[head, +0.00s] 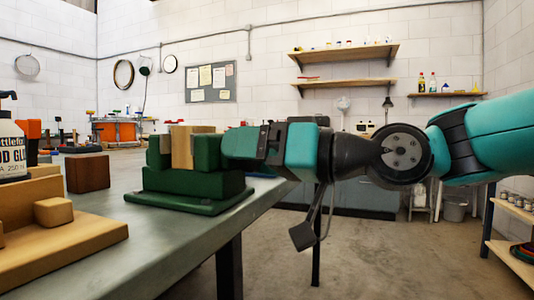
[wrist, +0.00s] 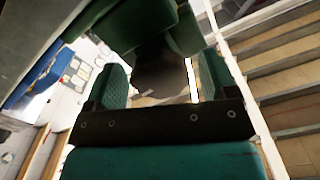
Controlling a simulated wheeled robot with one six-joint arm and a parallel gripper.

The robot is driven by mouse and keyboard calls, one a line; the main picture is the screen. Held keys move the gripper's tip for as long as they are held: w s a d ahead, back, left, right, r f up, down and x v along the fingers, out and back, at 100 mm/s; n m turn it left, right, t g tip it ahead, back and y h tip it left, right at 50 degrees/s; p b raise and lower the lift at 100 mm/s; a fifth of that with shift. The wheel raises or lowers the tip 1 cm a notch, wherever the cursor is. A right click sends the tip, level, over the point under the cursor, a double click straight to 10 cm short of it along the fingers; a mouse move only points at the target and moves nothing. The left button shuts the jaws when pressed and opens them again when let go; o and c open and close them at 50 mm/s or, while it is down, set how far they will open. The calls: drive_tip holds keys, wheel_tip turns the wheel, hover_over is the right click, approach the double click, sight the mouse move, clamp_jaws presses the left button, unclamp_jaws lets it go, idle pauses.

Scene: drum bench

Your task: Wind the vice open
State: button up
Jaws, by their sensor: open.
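The green vice (head: 190,185) stands near the right edge of the bench, with a pale wooden block (head: 182,147) between its jaws. My gripper (head: 230,145) reaches in from the right, level with the jaws, its tip at the vice's right side. In the wrist view, my gripper (wrist: 163,82) is open, one green finger on each side of a dark rounded part (wrist: 160,72) at the vice's end. The green vice body (wrist: 135,25) shows beyond it. I cannot tell whether the fingers touch the dark part. The vice's handle is not clearly visible.
The grey bench top (head: 165,235) holds a dark brown block (head: 87,173), a wooden stand (head: 70,245) and a white glue bottle (head: 11,150) at left. A shelf unit (head: 513,255) stands at far right. The floor between is mostly clear.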

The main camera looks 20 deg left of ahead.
drive_tip(key=s+d+b, duration=0.1)
drive_tip(key=d+b, duration=0.3)
drive_tip(key=d, duration=1.3)
drive_tip(key=shift+s+d, duration=0.15)
drive_tip(key=shift+s, duration=0.05)
